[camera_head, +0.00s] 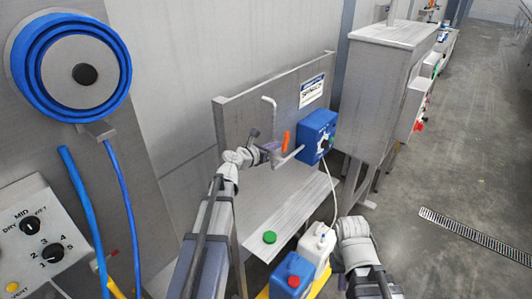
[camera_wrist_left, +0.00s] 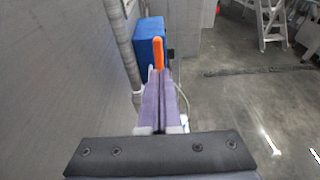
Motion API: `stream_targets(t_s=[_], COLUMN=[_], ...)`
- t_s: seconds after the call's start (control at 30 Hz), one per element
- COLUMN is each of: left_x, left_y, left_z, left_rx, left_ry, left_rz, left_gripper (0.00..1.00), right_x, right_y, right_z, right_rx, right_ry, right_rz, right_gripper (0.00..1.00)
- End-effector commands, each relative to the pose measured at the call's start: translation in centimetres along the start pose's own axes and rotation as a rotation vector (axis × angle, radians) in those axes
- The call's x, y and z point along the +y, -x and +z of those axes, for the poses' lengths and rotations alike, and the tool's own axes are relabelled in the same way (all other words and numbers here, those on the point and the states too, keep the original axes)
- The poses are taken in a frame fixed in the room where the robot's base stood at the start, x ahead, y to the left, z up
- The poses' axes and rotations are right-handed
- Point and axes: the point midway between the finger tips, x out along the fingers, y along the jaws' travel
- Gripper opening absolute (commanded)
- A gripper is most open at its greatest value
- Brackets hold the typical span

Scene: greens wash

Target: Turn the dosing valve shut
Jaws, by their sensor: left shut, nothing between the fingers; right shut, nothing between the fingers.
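The dosing valve shows as an orange lever (camera_head: 286,139) on the pale pipework in front of a grey panel, beside a blue box. The lever stands roughly upright. In the left wrist view the orange lever (camera_wrist_left: 158,54) rises just beyond my fingertips. My left gripper (camera_head: 273,149) is shut and empty, its tips close to the left side of the lever in the head view; I cannot tell whether they touch. It also shows in the left wrist view (camera_wrist_left: 160,76), fingers together. The valve body is mostly hidden. My right arm shows low in the head view, but its fingers do not.
The blue box (camera_head: 318,135) sits right of the lever, with a thin tube running down. A hose reel (camera_head: 110,75) hangs at left. Open floor lies right.

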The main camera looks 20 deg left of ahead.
Motion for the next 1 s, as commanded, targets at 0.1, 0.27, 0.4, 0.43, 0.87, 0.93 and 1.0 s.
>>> stream_targets(t_s=[0.1,0.27,0.4,0.43,0.87,0.93,1.0], left_x=[0.1,0.0,0.0,0.0,0.0,0.0,0.0], left_y=[-1.8,-2.8,-3.0,-3.0,-3.0,-3.1,-3.2], left_z=[-0.1,0.0,0.0,0.0,0.1,0.1,0.1], left_rx=[0.0,-0.001,0.0,0.0,0.0,-0.001,-0.001], left_ry=[-0.001,0.0,0.0,0.0,0.0,0.0,0.0], left_rz=[-0.001,0.0,0.0,0.0,0.0,0.0,-0.001], left_gripper=[0.0,0.0,0.0,0.0,0.0,0.0,0.0], right_x=[-0.1,-0.1,-0.1,-0.1,-0.1,-0.1,-0.1], right_y=[-0.5,-0.7,-0.7,-0.7,-0.7,-0.7,-0.7], right_z=[0.0,-0.1,-0.1,-0.1,0.0,0.0,0.0], right_rx=[0.0,0.0,0.0,0.0,0.0,0.0,0.0], right_ry=[0.0,-0.001,-0.001,-0.001,-0.001,-0.001,-0.001], right_rz=[0.0,0.0,0.0,0.0,0.0,0.0,0.0], right_gripper=[0.0,0.0,0.0,0.0,0.0,0.0,0.0])
